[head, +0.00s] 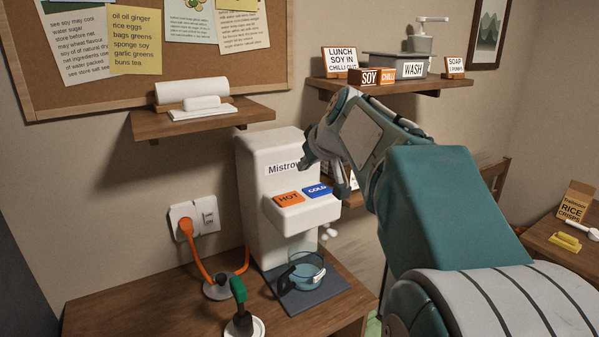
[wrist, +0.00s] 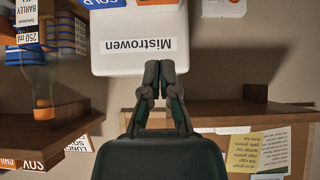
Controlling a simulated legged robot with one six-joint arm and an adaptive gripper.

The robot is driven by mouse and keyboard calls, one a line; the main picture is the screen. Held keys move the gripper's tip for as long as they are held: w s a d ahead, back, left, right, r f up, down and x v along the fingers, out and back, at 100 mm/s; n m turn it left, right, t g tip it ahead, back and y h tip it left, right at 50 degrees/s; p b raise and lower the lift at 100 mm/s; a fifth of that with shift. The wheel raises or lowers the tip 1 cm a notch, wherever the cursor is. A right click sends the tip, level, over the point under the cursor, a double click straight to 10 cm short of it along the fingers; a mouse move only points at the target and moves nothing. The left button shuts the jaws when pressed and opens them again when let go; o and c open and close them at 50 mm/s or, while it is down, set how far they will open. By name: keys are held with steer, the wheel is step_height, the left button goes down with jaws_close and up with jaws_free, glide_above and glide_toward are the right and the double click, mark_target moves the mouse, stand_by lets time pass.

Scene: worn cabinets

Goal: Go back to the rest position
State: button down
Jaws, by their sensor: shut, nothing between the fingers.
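My gripper (head: 308,160) is raised in front of the upper part of the white Mistrowen dispenser (head: 262,222) in the head view. The orange HOT button (head: 289,198) and blue COLD button (head: 318,190) sit lower on the dispenser's front. My arm hides part of the area right of the dispenser.
A glass jug (head: 309,279) stands on the dark mat (head: 340,295) under the dispenser. An orange plug (head: 184,225) is in the wall socket. Wall shelves (head: 205,119) flank the dispenser, with a WASH box (head: 411,69) on the right one. A green-handled item (head: 239,309) stands at the front.

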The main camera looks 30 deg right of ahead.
steer(key=shift+d, duration=0.2)
stand_by(0.3)
steer(key=s+a+f+g, duration=0.1)
steer(key=s+a+f, duration=0.3)
steer(key=s+a, duration=0.25)
steer(key=s+a+f+g, duration=0.1)
steer(key=s+a+f, duration=0.2)
steer(key=s+a, duration=0.35)
steer(key=s+a+f+g, duration=0.1)
steer(key=s+a+f, duration=0.3)
steer(key=s+f, duration=0.6)
steer(key=s, duration=0.2)
steer(key=shift+s+g, duration=0.3)
steer(key=shift+r, duration=0.1)
